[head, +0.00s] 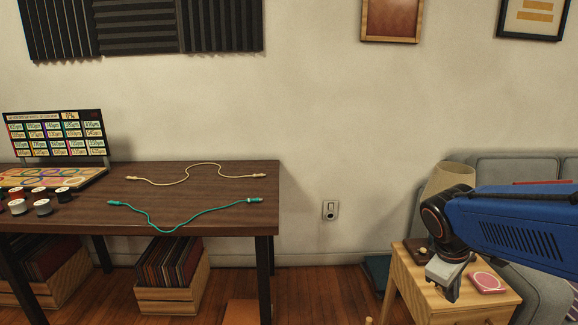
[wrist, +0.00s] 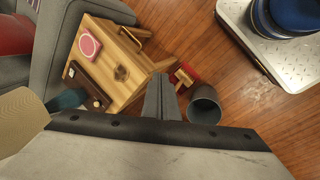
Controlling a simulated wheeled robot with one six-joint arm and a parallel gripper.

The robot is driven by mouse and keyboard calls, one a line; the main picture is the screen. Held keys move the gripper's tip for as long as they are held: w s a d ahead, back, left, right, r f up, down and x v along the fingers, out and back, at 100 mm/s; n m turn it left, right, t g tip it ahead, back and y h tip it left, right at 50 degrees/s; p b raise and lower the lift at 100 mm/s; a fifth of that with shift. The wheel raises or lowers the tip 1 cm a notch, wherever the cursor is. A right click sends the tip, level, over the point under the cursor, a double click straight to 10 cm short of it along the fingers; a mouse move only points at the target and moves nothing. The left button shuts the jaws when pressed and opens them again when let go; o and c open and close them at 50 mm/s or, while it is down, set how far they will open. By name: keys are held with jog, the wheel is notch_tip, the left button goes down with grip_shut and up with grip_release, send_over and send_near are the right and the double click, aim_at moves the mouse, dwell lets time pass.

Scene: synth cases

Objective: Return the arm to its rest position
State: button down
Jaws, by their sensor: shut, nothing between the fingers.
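My blue arm (head: 520,222) reaches in from the right edge in the head view. My gripper (head: 445,282) hangs from its dark wrist joint, pointing down in front of the small wooden side table (head: 420,284). In the wrist view my gripper (wrist: 161,98) shows its two dark fingers pressed together with nothing between them. The side table (wrist: 122,62) lies to the left of the fingers there. I cannot tell the exact height of the gripper over the table.
A pink coaster (head: 487,282) lies on the side table, beside a lamp (head: 446,180) and a grey sofa (head: 545,290). A dark grey bin (wrist: 205,106) stands on the floor near the fingers. A desk (head: 200,182) with two cables stands left; wooden floor between is partly clear.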

jog(key=s+a+r+m+t+y, duration=0.1)
jog(key=s+a+m+t+y, duration=0.2)
jog(key=s, duration=0.9)
jog(key=shift+a+r+m+y, duration=0.2)
jog(key=shift+a+m+y, duration=0.3)
jog(key=shift+a+m, duration=1.9)
